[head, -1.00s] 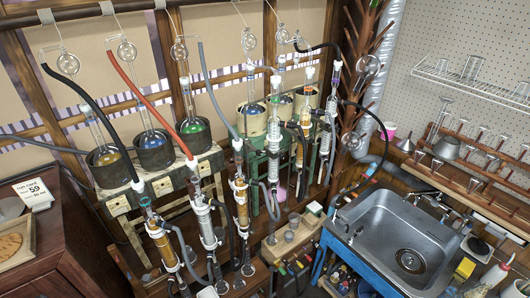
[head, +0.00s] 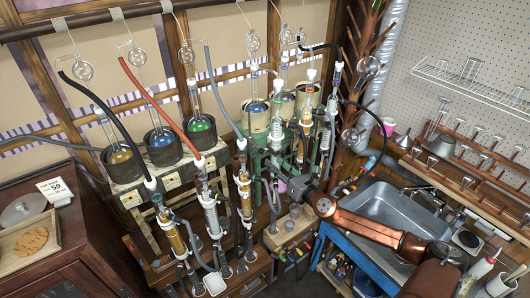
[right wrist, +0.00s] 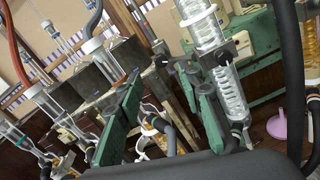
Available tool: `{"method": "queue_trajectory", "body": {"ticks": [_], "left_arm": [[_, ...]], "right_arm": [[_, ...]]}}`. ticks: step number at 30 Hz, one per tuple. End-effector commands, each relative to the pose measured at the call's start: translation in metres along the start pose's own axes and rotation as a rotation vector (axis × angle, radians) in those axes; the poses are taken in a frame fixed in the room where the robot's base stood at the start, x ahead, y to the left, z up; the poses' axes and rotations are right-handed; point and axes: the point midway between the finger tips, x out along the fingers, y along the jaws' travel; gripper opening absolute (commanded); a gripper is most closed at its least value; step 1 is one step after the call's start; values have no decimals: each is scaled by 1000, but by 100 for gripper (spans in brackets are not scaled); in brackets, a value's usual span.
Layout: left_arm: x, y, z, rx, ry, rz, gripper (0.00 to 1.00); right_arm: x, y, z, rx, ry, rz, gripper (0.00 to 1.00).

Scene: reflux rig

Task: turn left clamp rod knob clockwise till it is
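Glass condensers stand in clamps on the rig; a clear coiled condenser (right wrist: 213,50) is close in the right wrist view, with a dark clamp screw (right wrist: 222,58) on it. A small dark knob (right wrist: 163,62) shows between and beyond my fingertips; I cannot tell whether it is the left clamp rod knob. My right gripper (right wrist: 157,76) has its two green fingers spread apart with no object clearly held between them. In the head view the right gripper (head: 283,172) reaches among the rear clamps and is partly hidden. My left gripper is not in view.
Flasks of yellow, blue (head: 162,139) and green liquid sit in heating pots behind the front condensers. Hoses (head: 100,100) hang around the rig. A steel sink (head: 385,205) lies at the right under my arm. A pink funnel (right wrist: 277,124) is low at the right.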

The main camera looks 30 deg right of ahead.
Motion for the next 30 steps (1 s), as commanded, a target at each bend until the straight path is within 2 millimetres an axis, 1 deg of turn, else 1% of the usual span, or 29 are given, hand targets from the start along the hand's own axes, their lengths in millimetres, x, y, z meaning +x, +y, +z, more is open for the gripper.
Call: {"method": "queue_trajectory", "body": {"ticks": [2, 5, 12, 15, 19, 26, 27, 30], "left_arm": [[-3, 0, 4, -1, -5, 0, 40], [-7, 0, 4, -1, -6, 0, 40], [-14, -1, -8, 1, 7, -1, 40], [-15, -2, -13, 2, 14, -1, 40], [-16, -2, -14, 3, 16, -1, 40], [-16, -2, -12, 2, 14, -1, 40], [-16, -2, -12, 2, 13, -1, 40], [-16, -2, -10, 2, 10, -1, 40]], "right_arm": [[8, 0, 2, 1, -3, 0, 34], [22, 1, 3, 3, -4, 0, 34], [57, -1, 2, 6, -3, -3, 34], [66, -1, 1, 6, -1, -2, 34], [72, -1, 0, 5, 0, -3, 34], [73, -1, -1, 5, 0, -2, 34], [73, -1, -1, 6, 0, -3, 33], [73, -1, -1, 6, 0, -3, 26]]}}
